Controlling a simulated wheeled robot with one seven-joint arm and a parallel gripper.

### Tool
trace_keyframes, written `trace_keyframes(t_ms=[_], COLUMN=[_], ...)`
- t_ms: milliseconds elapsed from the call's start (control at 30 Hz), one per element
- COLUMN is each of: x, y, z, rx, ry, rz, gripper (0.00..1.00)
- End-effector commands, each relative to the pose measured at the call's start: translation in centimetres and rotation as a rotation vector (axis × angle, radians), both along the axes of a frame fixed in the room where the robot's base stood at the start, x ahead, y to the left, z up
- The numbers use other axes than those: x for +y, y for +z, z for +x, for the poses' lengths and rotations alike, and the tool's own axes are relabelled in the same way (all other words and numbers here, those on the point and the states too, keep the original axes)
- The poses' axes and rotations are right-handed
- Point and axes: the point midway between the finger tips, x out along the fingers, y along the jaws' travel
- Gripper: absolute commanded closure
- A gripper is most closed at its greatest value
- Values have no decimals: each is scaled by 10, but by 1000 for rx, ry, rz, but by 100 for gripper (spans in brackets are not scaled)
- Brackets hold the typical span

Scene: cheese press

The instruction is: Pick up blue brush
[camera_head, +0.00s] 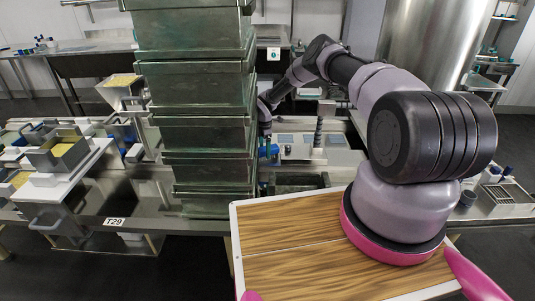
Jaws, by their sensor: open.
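My gripper (266,137) hangs pointing down just right of the stack of green crates, at the far end of my arm. It is small and partly hidden by the stack, but it is open. A small blue thing (269,151) shows right below it, against the stack's right edge. It may be the blue brush, but its shape is too small and covered to be sure. I cannot tell whether the fingers touch it.
The tall stack of green crates (205,85) stands close to my gripper's left. A steel bench (130,195) carries trays and moulds on the left. A panel with a spiral post (318,130) stands right of my gripper. A large steel tank (430,45) is behind.

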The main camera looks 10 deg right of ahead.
Motion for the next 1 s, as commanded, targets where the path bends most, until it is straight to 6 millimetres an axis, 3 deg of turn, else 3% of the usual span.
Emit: trace_keyframes(t_ms=[967,1000], x=[0,0], y=[-6,-6], z=[0,0], rx=[-1,-1], ry=[0,0], rz=[0,0], gripper=[10,18])
